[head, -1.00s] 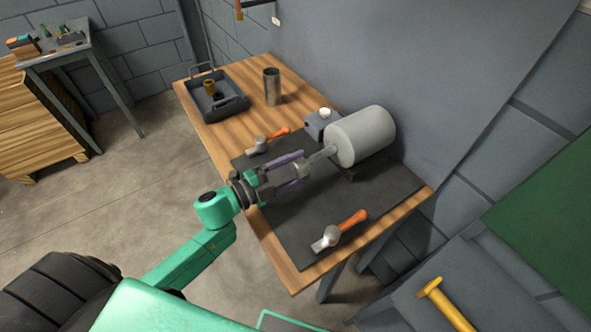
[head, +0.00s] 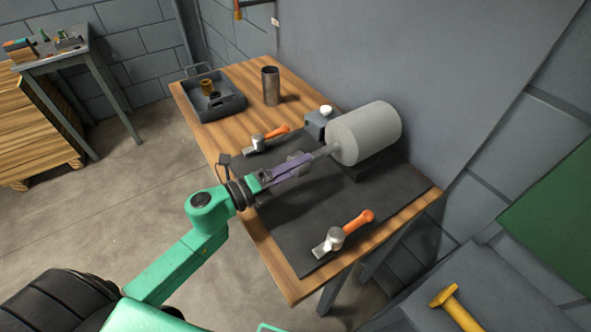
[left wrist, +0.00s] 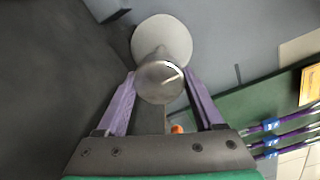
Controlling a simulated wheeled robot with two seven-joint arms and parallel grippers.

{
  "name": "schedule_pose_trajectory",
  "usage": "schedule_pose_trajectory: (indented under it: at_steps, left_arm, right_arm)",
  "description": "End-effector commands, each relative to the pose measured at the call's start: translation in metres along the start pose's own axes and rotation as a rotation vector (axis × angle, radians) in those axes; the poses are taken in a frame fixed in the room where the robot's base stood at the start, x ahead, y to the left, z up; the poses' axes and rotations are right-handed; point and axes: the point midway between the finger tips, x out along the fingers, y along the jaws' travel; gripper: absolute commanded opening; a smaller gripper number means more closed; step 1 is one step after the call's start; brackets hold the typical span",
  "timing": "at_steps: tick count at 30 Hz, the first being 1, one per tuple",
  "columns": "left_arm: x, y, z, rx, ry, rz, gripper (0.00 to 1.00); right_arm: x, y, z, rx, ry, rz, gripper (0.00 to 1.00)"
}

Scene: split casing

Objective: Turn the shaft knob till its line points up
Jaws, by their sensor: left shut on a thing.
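The grey cylindrical casing (head: 362,134) lies on its side on the dark mat, with a thin shaft (head: 324,152) sticking out toward my left arm. The round metal shaft knob (left wrist: 158,86) sits at the shaft's end, and a pale line (left wrist: 173,74) shows on its face, toward the upper right in the left wrist view. That view is turned with the wrist, so the line's true direction is hard to tell. My left gripper (head: 296,164) has its purple fingers shut on the knob's sides. My right gripper is not in view.
A small grey box with a white cap (head: 318,122) stands beside the casing. A metal cup (head: 271,86) and a dark tray (head: 226,108) stand at the table's far end.

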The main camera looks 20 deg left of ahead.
Motion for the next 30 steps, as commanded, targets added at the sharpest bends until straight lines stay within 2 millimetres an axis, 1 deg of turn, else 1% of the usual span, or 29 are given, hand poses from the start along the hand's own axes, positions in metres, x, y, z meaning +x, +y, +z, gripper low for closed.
schedule_pose_trajectory:
  at_steps: [1,6,20,21,22,23,30]
  left_arm:
    - [-0.0001,0.0030,-0.0018,0.017,0.002,0.003,0.13]
    - [-0.0001,0.0021,-0.0014,0.056,0.001,0.002,0.13]
    - [-0.0001,0.0016,-0.0011,0.067,0.000,0.003,0.13]
    - [-0.0001,0.0017,-0.0012,0.067,0.000,0.003,0.84]
    - [-0.0001,0.0016,-0.0011,0.067,0.000,0.003,0.96]
    - [-0.0001,0.0015,-0.0010,0.067,0.000,0.003,0.99]
    - [0.0000,0.0008,-0.0005,0.067,-0.001,0.001,0.99]
  right_arm:
    - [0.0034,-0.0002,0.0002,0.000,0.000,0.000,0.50]
    - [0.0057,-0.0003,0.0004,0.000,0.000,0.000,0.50]
    - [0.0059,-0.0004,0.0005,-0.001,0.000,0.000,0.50]
    - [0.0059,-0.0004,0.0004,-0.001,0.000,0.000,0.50]
    - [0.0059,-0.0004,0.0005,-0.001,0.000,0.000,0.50]
    - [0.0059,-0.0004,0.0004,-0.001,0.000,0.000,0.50]
    - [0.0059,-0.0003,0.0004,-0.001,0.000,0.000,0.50]
